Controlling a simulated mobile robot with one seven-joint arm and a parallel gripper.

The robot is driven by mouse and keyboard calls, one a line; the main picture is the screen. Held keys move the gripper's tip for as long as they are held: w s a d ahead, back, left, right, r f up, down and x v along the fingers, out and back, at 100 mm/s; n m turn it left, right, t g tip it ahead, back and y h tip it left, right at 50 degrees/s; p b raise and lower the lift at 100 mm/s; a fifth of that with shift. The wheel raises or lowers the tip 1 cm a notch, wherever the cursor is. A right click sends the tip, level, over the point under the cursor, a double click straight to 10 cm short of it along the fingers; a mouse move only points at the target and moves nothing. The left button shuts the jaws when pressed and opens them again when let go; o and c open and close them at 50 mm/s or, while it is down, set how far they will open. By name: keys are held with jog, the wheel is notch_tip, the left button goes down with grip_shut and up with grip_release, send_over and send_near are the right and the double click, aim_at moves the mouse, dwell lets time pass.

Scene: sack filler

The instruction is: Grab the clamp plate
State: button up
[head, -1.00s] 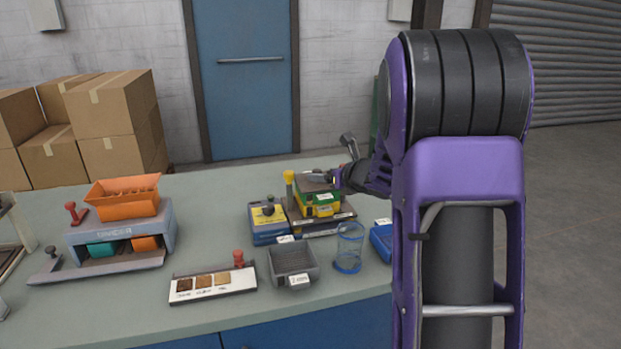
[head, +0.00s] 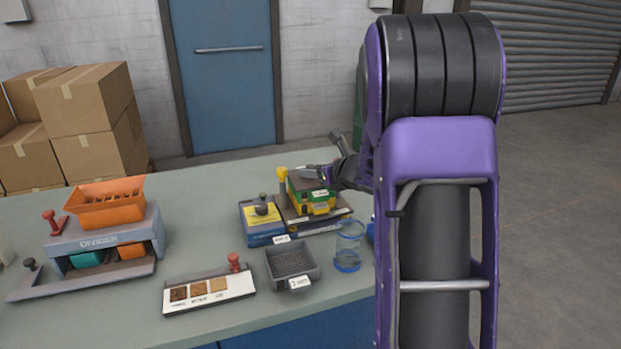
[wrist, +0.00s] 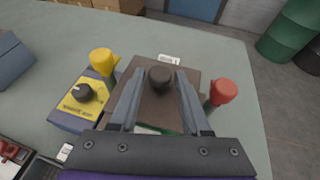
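The clamp plate appears to be the flat brown plate (wrist: 183,84) with a dark round knob (wrist: 160,78) in the wrist view. My gripper (wrist: 159,76) is open, with one finger on each side of the knob. A narrow gap seems to show on both sides, though contact is hard to judge. In the head view my gripper (head: 318,172) is at the top of the green and yellow block (head: 311,194), largely hiding the plate. A yellow-topped post (wrist: 103,62) stands left of the plate and a red-topped one (wrist: 222,93) right of it.
A blue box with a yellow top and dark knob (head: 262,220) sits left of the block. A grey tray (head: 292,267), a clear cup (head: 348,247), a sample strip (head: 209,291) and the orange-topped divider (head: 107,235) stand on the bench. Bare bench lies behind them.

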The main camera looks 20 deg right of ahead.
grip_shut()
jog(key=shift+r, duration=0.15)
